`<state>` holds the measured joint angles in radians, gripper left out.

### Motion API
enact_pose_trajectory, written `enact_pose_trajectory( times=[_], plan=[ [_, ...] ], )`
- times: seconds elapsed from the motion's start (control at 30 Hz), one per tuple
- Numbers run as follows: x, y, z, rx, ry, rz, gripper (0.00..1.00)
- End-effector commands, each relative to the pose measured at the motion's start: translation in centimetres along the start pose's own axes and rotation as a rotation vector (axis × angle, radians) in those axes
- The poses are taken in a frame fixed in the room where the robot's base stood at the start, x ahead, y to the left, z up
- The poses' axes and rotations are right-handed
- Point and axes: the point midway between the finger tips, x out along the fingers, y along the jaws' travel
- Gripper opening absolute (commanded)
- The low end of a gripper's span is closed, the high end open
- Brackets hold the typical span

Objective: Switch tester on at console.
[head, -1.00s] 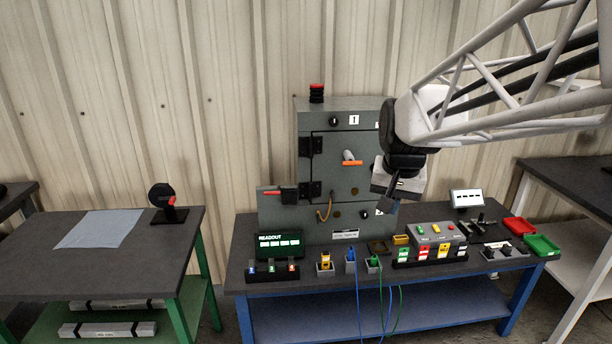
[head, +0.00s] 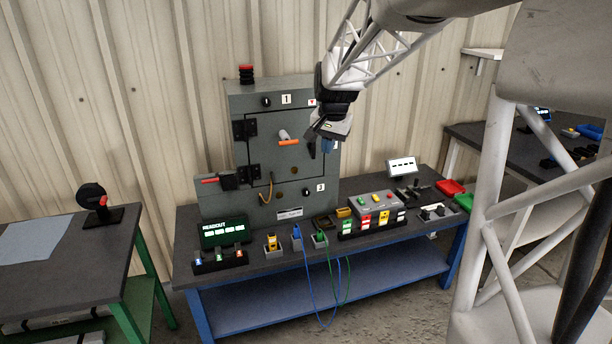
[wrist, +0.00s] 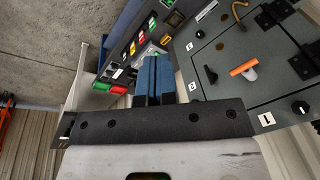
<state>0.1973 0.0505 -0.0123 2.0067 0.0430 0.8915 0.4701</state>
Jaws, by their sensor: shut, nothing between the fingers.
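A grey console box (head: 372,204) with small red, yellow and green buttons on top stands on the right half of the blue-legged bench. Behind it is a small white display (head: 402,167) showing dashes. My gripper (head: 328,147) is in front of the right side of the grey cabinet (head: 252,130), above and left of the console and clear of it. In the wrist view its two blue-padded fingers (wrist: 153,80) are together and empty. They cover part of the bench there, and I cannot make out the console's buttons clearly.
The cabinet has an orange-handled lever (head: 288,142) near my gripper. A dark readout (head: 216,230) and several coloured connectors line the bench front, with blue and green cables hanging down. A red tray (head: 450,187) and a green tray (head: 465,202) lie at the right end.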

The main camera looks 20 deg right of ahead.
Motion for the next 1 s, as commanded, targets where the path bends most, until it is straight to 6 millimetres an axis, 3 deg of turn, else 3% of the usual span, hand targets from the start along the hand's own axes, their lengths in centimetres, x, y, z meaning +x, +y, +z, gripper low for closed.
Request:
enact_pose_trajectory(
  times=[0.5, 1.0],
  plan=[
    [4.8, -1.1, -9.3, 0.157, -0.004, 0.003, 0.00],
    [10.6, -0.9, -17.9, 0.309, -0.007, 0.005, 0.00]
  ],
)
